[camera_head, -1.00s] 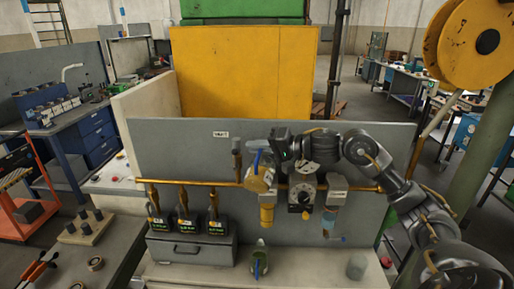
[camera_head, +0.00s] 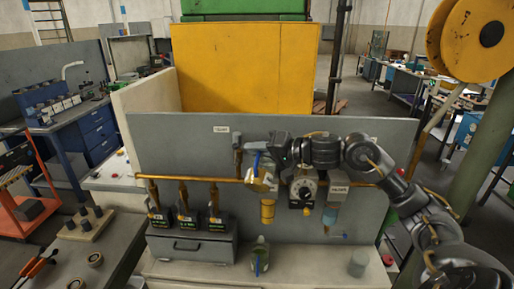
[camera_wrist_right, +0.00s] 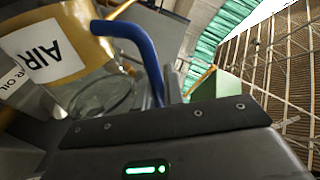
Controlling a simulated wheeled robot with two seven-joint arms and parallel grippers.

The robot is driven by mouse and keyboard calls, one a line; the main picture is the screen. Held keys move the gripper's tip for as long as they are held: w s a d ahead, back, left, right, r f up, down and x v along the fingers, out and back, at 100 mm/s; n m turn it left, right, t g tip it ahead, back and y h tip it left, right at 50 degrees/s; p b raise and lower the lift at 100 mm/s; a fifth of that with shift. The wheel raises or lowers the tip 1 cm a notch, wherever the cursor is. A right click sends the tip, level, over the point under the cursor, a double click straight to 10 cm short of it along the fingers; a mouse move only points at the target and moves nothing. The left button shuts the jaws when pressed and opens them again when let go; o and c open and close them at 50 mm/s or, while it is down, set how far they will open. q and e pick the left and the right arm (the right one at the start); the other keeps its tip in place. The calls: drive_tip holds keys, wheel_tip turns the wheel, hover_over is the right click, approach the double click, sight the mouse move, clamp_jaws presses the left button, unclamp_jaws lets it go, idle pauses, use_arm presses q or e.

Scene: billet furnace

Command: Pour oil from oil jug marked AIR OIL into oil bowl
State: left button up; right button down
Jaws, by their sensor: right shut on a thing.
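My right gripper (camera_head: 284,152) is shut on the oil jug (camera_head: 263,182) in front of the grey panel. The jug has golden contents, a blue handle (camera_wrist_right: 140,38) and a white label with "AIR", seen upside down in the right wrist view, so the jug is tilted over. A yellow bowl (camera_head: 267,212), which looks like the oil bowl, hangs directly below the jug under the brass pipe. The jug and gripper hide the bowl's upper part. I cannot tell whether oil is flowing. My left gripper is out of view.
A second, greenish jug with a blue handle (camera_head: 260,257) stands on the front ledge. A gauge unit (camera_head: 304,188) and a clear bluish bowl (camera_head: 331,215) are right of the yellow bowl. A grey cylinder (camera_head: 357,264) stands at the ledge's right.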

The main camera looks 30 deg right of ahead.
idle(0.4)
drive_tip(key=shift+s+a+f+n+b, duration=0.25)
drive_tip(key=shift+f+n+b, duration=0.15)
drive_tip(key=shift+f+b, duration=0.1)
drive_tip(key=shift+s+a+f+n+b, duration=0.15)
drive_tip(key=shift+a+f+n+b, duration=0.1)
drive_tip(key=shift+f+n+b, duration=0.2)
drive_tip(key=shift+s+a+f+t, duration=0.1)
drive_tip(key=shift+a+t, duration=0.05)
drive_tip(key=shift+t, duration=0.15)
drive_tip(key=shift+n+b, duration=0.25)
drive_tip(key=shift+b, duration=0.1)
drive_tip(key=shift+s+a+f+n+b, duration=0.1)
drive_tip(key=shift+f+n+b, duration=0.2)
drive_tip(key=shift+f+b, duration=0.3)
drive_tip(key=shift+s+a+f+n+b, duration=0.25)
drive_tip(key=shift+f+n+b, duration=0.3)
drive_tip(key=shift+b, duration=0.25)
drive_tip(key=shift+r, duration=0.1)
